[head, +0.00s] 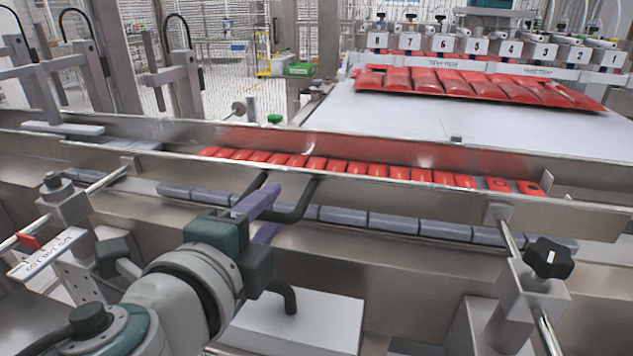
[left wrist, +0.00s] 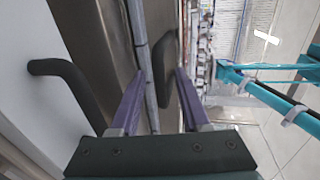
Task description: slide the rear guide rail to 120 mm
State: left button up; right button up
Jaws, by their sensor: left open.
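Two long metal guide rails run across the head view, a near rail (head: 400,188) and a far rail (head: 400,150); which one is called rear I cannot tell. The near rail bears a black bent handle (head: 294,211). My left gripper (head: 268,212) has purple fingers and is open at the handle's left end. In the left wrist view the handle (left wrist: 164,68) appears between the open fingertips (left wrist: 160,75); contact is unclear. A red pointer (head: 28,241) sits on a rod above a white scale label (head: 47,254), whose reading is too small to tell. My right gripper is out of view.
Red packs (head: 330,165) stand in a row between the rails. A white box (head: 310,325) with another black handle (head: 287,295) lies below my gripper. Red pouches (head: 470,82) lie at the back.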

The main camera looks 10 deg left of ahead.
pick_arm(q)
jog(key=shift+c, duration=0.4)
grip_shut()
dwell(1.0)
